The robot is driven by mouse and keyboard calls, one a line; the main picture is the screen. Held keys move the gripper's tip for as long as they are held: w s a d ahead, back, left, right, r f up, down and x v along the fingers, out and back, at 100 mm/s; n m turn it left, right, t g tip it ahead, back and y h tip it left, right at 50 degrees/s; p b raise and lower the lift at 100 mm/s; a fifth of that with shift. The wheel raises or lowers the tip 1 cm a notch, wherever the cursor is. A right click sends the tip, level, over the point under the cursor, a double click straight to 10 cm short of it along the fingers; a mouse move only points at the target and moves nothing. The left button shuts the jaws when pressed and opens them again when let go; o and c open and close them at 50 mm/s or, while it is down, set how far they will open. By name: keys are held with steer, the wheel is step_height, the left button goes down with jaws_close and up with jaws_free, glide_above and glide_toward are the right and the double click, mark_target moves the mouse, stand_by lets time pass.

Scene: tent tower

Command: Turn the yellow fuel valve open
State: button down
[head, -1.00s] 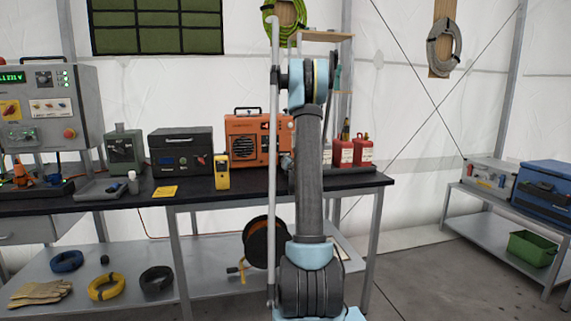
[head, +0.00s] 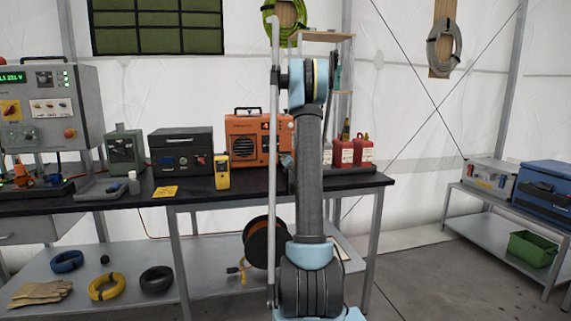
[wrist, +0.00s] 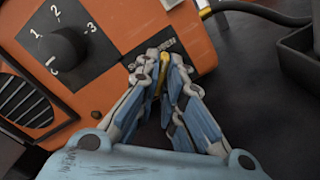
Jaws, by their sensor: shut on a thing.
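The orange generator (head: 250,138) stands on the black bench in the head view. In the wrist view its orange front panel (wrist: 190,25) fills the upper part, with a black numbered dial (wrist: 68,47) at the upper left. My gripper (wrist: 162,75) is at the panel's lower right, with its fingers closed around the small yellow fuel valve (wrist: 163,80). Only a sliver of the yellow shows between the fingers, so I cannot tell how far the valve is turned. In the head view my arm hides the gripper and the valve.
Red fuel cans (head: 352,152) stand right of my arm on the bench (head: 120,202). A yellow handheld meter (head: 222,172) and a dark grey box (head: 181,150) stand left of the generator. In the wrist view a black cable (wrist: 255,11) leaves the panel, near a dark tray (wrist: 298,60).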

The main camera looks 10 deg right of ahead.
steer(key=shift+w+d, duration=0.1)
steer(key=shift+w, duration=0.1)
steer(key=c, duration=1.7)
jaws_free()
steer(key=s, duration=1.2)
